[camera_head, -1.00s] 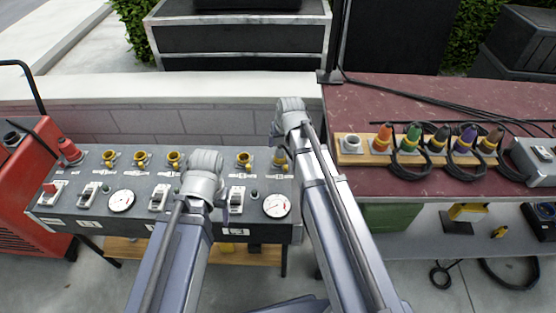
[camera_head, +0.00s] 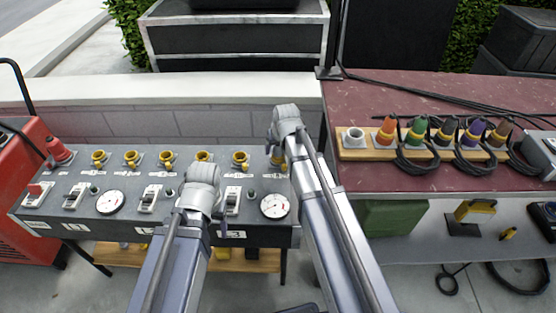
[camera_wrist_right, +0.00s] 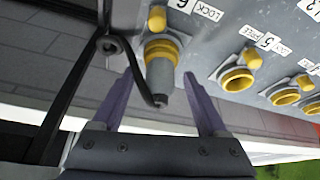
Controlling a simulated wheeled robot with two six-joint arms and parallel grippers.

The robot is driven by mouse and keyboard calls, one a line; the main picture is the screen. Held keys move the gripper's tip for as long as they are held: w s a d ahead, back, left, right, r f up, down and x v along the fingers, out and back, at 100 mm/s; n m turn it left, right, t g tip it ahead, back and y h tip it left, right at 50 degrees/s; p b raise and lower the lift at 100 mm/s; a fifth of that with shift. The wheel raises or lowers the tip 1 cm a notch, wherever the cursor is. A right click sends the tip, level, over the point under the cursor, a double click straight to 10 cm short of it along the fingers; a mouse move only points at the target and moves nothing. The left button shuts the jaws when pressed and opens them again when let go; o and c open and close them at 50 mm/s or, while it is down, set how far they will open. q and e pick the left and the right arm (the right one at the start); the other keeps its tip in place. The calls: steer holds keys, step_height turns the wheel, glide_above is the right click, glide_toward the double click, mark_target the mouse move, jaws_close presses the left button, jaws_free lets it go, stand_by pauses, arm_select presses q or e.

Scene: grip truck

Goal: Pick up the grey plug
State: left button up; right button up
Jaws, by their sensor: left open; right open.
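The grey plug (camera_wrist_right: 160,75) sits in the yellow-ringed socket marked 6 on the grey panel in the right wrist view. My right gripper (camera_wrist_right: 160,84) is open, with one purple finger on each side of the plug and visible gaps to it. In the head view the plug's socket (camera_head: 279,157) is at the panel's right end, mostly covered by my right wrist. My left gripper (camera_head: 210,210) is over the middle of the panel, open and holding nothing that shows; its fingers are largely hidden behind its wrist.
A dark cable (camera_wrist_right: 75,85) hangs close beside the right gripper. Coloured plugs stand on a wooden rack (camera_head: 375,155) on the red table (camera_head: 480,105).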

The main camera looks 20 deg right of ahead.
steer(key=shift+r, duration=0.1)
steer(key=shift+c, duration=0.3)
jaws_close()
